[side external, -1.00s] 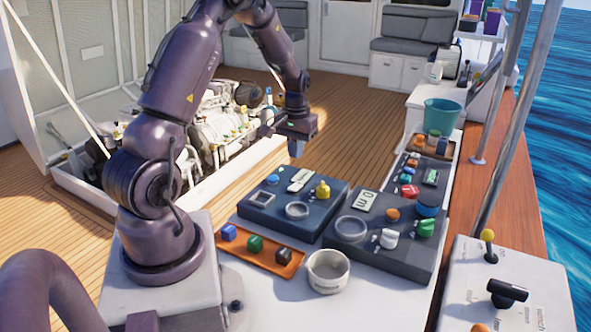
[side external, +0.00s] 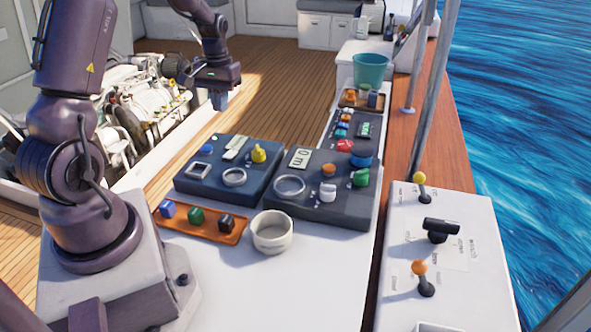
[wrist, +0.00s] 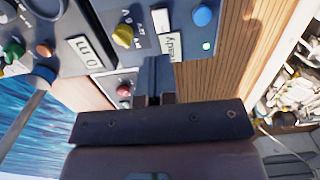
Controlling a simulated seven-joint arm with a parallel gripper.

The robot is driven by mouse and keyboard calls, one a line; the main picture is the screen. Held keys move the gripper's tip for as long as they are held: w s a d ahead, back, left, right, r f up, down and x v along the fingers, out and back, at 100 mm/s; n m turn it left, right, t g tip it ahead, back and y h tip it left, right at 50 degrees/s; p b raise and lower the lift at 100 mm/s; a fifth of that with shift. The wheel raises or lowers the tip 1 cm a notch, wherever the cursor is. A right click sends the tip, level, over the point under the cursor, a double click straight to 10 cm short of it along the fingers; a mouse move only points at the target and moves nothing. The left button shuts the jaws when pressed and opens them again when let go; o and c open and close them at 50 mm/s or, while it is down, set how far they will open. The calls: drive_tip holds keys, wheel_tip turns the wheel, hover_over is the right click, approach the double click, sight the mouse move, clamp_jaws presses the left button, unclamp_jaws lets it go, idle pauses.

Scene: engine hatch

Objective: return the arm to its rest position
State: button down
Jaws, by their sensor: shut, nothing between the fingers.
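My gripper (side external: 218,101) hangs from my bent purple arm, in the air beyond the far edge of the left dark control panel (side external: 184,184). It points down, shut and empty, touching nothing. In the wrist view its fingers (wrist: 156,80) are together, with the panel's yellow knob (wrist: 123,35) and blue button (wrist: 203,15) beyond them.
The right panel (side external: 325,212) carries several knobs. An orange tray (side external: 190,226) with coloured blocks and a white bowl (side external: 272,232) stand in front. The engine (side external: 135,105) lies in the open hatch at left. A teal bucket (side external: 371,70) stands behind. A metal pole (side external: 428,100) rises at right.

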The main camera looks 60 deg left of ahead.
drive_tip(key=s+d+r+m+t, duration=0.2)
drive_tip(key=d+r, duration=0.3)
drive_tip(key=d, duration=0.4)
drive_tip(key=s+d+r+m+t, duration=0.2)
drive_tip(key=s+d+r+m, duration=0.2)
drive_tip(key=d, duration=0.5)
drive_tip(key=s+d+r+m+t, duration=0.2)
drive_tip(key=s+d+r+m, duration=0.1)
drive_tip(key=d+r, duration=0.4)
drive_tip(key=d, duration=0.3)
drive_tip(key=shift+r, duration=0.3)
idle(0.6)
